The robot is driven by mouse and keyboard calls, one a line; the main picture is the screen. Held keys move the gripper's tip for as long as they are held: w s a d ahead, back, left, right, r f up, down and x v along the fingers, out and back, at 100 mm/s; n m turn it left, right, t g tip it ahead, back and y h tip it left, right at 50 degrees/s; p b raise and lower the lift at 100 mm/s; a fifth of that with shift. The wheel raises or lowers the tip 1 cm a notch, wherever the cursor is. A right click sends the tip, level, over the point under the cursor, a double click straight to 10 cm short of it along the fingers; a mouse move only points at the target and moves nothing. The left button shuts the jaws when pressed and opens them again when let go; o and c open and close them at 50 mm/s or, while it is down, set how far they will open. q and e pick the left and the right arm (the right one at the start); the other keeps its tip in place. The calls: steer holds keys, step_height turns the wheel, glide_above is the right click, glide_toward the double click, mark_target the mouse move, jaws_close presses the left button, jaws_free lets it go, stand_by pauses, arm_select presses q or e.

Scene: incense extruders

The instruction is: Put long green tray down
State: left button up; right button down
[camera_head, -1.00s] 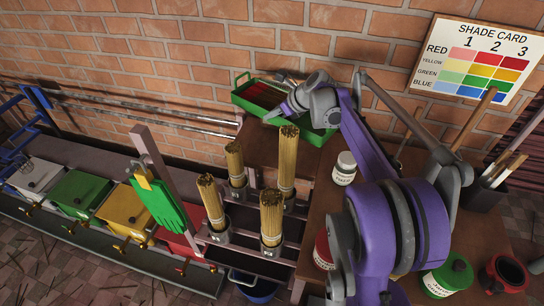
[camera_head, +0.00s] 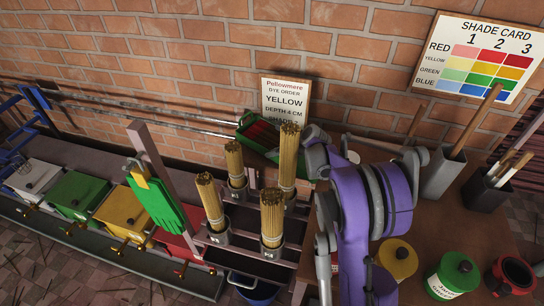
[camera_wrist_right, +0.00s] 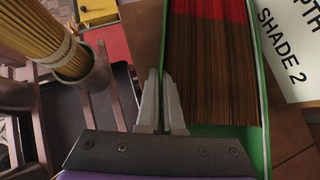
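The long green tray (camera_head: 257,146) is at the back of the wooden table, in front of the wall, partly hidden by a stick bundle and my right arm. It holds brown sticks with red ends (camera_wrist_right: 212,70). In the right wrist view its green right wall (camera_wrist_right: 259,85) shows. My right gripper (camera_wrist_right: 161,76) is shut on the tray's left wall, with one finger on each side. The tray looks level and low over the table; I cannot tell whether it touches. My left gripper is not in view.
Stick bundles (camera_head: 272,216) stand in holders left of my right arm. A dye order card (camera_head: 285,98) stands behind the tray. Jars (camera_head: 452,276) and grey containers (camera_head: 444,172) occupy the table's right. Coloured boxes (camera_head: 80,196) line the left.

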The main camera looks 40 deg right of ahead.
steer(key=shift+f, duration=0.6)
steer(key=shift+f, duration=0.1)
steer(key=c, duration=1.1)
jaws_free()
